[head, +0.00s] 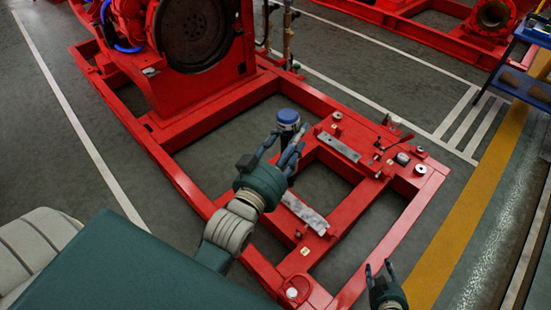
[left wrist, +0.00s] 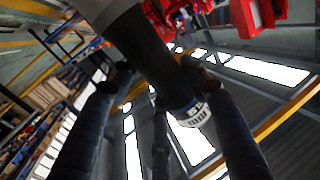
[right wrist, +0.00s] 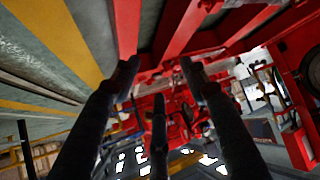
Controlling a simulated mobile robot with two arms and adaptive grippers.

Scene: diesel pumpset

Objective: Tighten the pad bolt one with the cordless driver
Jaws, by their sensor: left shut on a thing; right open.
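My left gripper (head: 284,146) is shut on the cordless driver (head: 288,118), a dark tool with a blue round end facing up. In the left wrist view the driver (left wrist: 155,55) is a black body with a blue-and-white end, between the fingers. It is above the red base frame, left of the mounting pads; its working tip is hidden. Two grey metal pads, a far one (head: 338,147) and a near one (head: 303,213), lie on the frame. I cannot tell which small fitting is pad bolt one. My right gripper (head: 380,272) is open and empty near the frame's front right corner.
The red base frame (head: 185,180) has open gaps between its beams. A red engine (head: 150,50) with a dark round flywheel stands at the back left. Small fittings and a black-handled lever (head: 398,142) rise at the frame's right end. A blue shelf (head: 520,85) stands far right.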

